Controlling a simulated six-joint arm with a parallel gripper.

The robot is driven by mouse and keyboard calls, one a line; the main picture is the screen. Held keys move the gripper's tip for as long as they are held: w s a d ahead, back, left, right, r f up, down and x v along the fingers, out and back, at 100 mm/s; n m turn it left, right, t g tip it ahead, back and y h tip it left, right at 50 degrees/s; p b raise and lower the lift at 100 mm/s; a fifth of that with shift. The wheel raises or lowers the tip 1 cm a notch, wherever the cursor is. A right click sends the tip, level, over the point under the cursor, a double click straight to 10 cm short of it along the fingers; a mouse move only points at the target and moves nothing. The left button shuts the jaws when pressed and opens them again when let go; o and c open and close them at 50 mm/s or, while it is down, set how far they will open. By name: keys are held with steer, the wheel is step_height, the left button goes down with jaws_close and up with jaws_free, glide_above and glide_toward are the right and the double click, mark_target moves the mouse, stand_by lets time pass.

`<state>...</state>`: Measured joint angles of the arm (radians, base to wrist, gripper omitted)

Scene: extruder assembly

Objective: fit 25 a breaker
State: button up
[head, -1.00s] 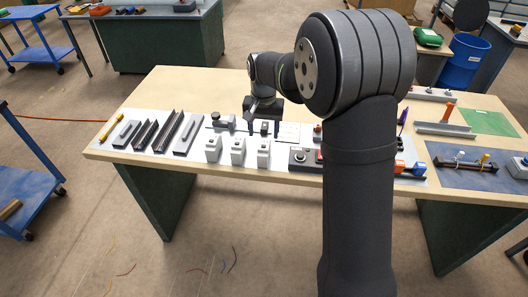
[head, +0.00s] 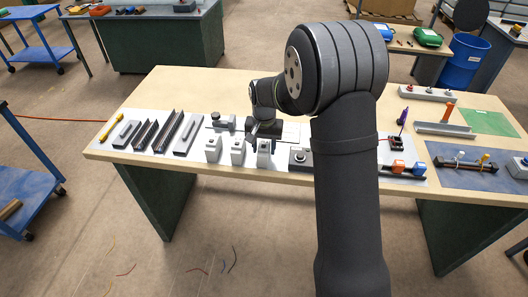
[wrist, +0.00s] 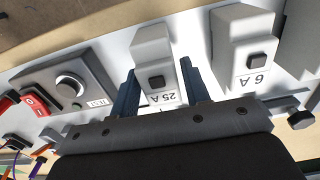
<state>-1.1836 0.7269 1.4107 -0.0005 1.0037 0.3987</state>
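The 25 A breaker (wrist: 153,48) is a pale grey block with a dark square button and a "25 A" label that reads upside down in the wrist view. In the head view this breaker (head: 264,153) is the rightmost of three in the front row. My gripper (wrist: 160,78) points down over it, with one dark blue finger on each side. The fingers stand apart with the breaker between them; I see no clear grip, and contact is hard to tell. In the head view my gripper (head: 263,138) partly hides the breaker's top.
The 6 A breaker (wrist: 245,45) stands close beside one finger. A grey box with a round knob and a "TEST" label (wrist: 72,90) stands on the other side. A third breaker (head: 213,150) and grey rails (head: 168,132) lie further left.

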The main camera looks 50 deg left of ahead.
mark_target(267, 145)
steer(key=c, duration=0.7)
steer(key=shift+r, duration=0.5)
steer(key=r, duration=0.3)
steer(key=shift+w+d+r, duration=0.35)
steer(key=shift+d+r, duration=0.05)
steer(key=w+d+r, duration=0.2)
steer(key=d, duration=0.1)
steer(key=w+d+r, duration=0.2)
steer(key=d, duration=0.1)
steer(key=w+d+r, duration=0.2)
steer(key=shift+d+r, duration=0.1)
steer(key=shift+d, duration=0.3)
